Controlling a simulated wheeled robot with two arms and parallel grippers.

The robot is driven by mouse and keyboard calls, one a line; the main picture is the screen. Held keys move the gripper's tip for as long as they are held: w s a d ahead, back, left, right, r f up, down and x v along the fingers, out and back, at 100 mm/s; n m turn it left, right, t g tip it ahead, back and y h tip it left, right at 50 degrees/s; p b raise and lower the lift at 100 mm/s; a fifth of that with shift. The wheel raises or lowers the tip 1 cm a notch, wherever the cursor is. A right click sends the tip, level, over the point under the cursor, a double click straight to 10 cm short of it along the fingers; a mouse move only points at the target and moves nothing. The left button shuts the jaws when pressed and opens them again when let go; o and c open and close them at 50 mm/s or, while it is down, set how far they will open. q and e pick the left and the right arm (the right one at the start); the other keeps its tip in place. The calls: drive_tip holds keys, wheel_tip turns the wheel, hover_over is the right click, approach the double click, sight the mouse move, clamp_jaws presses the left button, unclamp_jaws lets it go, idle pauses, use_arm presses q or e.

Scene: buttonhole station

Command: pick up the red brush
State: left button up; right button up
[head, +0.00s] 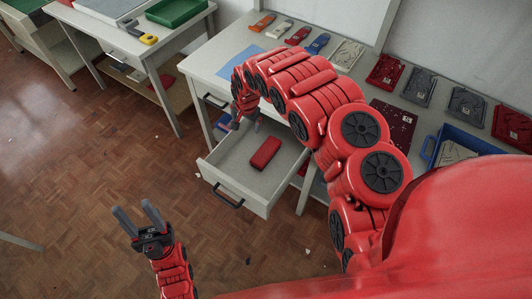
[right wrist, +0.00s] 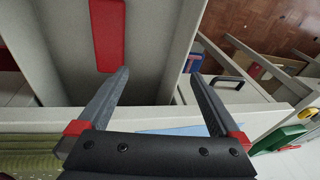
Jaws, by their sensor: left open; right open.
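A red block-shaped object, which looks like the red brush (head: 265,153), lies in the open drawer (head: 232,178). Its bristles cannot be made out. It also shows in the right wrist view (right wrist: 107,35), ahead of the left finger and cut off by the top edge. My right gripper (head: 245,124) is open and empty above the back of the drawer, apart from the brush. In the right wrist view its fingers (right wrist: 160,74) point into the drawer. My left gripper (head: 138,214) is open and empty over the floor, far left of the drawer.
The grey table (head: 215,62) above the drawer bears a row of orange, white, red and blue items (head: 297,36), several flat pieces (head: 385,71) and a blue tray (head: 434,150). The drawer's walls and dark handle (head: 228,196) stand out over free floor.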

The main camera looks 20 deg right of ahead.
drive_tip(key=s+d+r+m+g+h, duration=0.1)
drive_tip(key=s+d+r+g, duration=0.1)
drive_tip(key=s+d, duration=0.3)
drive_tip(key=b, duration=0.8)
approach(266, 150)
drive_tip(key=shift+s+a+f, duration=0.15)
drive_tip(key=shift+s+f, duration=0.05)
drive_tip(key=shift+f, duration=0.25)
wheel_tip(266, 150, down, 4)
drive_tip(key=shift+w+r+p, duration=0.15)
drive_tip(key=shift+r+p, duration=0.1)
drive_tip(key=shift+p, duration=0.85)
drive_tip(key=shift+w+f, duration=0.15)
drive_tip(key=shift+f, duration=0.15)
drive_tip(key=shift+w+f+p, duration=0.1)
drive_tip(key=shift+f+p, duration=0.35)
drive_tip(key=shift+f, duration=0.3)
drive_tip(key=shift+w+d+f, duration=0.1)
drive_tip(key=shift+d+f, duration=0.25)
drive_tip(key=shift+f, duration=0.5)
drive_tip(key=shift+w+f, duration=0.1)
drive_tip(key=shift+f, duration=0.3)
drive_tip(key=shift+d+f, duration=0.15)
drive_tip(key=shift+f, duration=0.4)
